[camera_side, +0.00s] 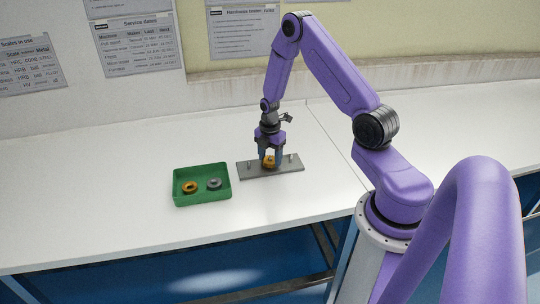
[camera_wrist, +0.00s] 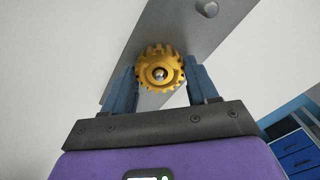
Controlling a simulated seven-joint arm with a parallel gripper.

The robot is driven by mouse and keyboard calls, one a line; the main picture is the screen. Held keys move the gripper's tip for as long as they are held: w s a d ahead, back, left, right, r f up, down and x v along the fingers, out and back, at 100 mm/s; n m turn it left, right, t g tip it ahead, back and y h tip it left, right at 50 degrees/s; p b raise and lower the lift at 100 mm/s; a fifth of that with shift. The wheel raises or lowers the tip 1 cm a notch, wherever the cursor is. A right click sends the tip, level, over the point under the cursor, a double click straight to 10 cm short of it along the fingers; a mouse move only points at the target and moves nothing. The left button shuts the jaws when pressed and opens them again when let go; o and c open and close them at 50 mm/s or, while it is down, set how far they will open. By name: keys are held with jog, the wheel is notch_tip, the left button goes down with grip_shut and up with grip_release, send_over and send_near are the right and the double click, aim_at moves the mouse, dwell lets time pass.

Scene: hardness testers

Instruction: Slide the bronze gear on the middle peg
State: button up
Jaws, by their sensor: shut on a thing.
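My gripper (camera_side: 269,163) points down over the middle of the grey plate (camera_side: 258,173). It is shut on a golden, toothed bronze gear (camera_wrist: 148,61), which also shows in the side view (camera_side: 269,161). In the wrist view the fingers (camera_wrist: 163,87) hold the gear from both sides. A shiny round peg tip (camera_wrist: 161,74) shows inside the gear's bore, so the gear lines up with the middle peg. I cannot tell how far down the peg the gear sits. An outer peg (camera_wrist: 208,8) stands bare on the plate.
A green tray (camera_side: 203,203) stands left of the plate, holding an orange gear (camera_side: 184,188) and a grey gear (camera_side: 214,184). The white bench top (camera_side: 110,210) around them is clear. Posters hang on the wall behind.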

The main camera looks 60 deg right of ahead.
jog(key=shift+f, duration=0.15)
jog(key=o, duration=1.3)
notch_tip(320, 180, up, 18)
jog(key=shift+f, duration=0.25)
